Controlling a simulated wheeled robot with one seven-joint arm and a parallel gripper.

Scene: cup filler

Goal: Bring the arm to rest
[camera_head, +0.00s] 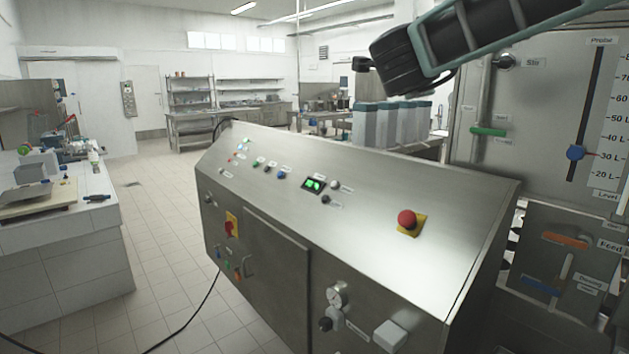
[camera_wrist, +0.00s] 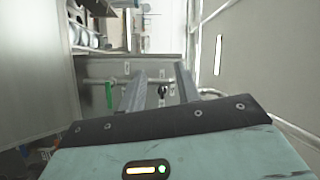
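My arm (camera_head: 455,38) reaches across the top right of the head view, a grey-green link with a black joint. It is above the control cabinet and in front of the panel with the level scale. My gripper's fingers are not clearly visible in that view. In the wrist view my gripper (camera_wrist: 160,78) shows two grey fingers standing apart with nothing held between them. Beyond the fingers are a pipe (camera_wrist: 92,80), a green handle (camera_wrist: 109,95) and a small dark knob (camera_wrist: 163,91). I cannot tell how far the fingertips are from them.
The steel control cabinet (camera_head: 365,205) with a red emergency button (camera_head: 407,219) fills the middle. The scale panel has a blue slider knob (camera_head: 575,153) and a green handle (camera_head: 488,131). A tiled counter (camera_head: 70,235) stands at left. The floor (camera_head: 165,250) between is open, with a black cable.

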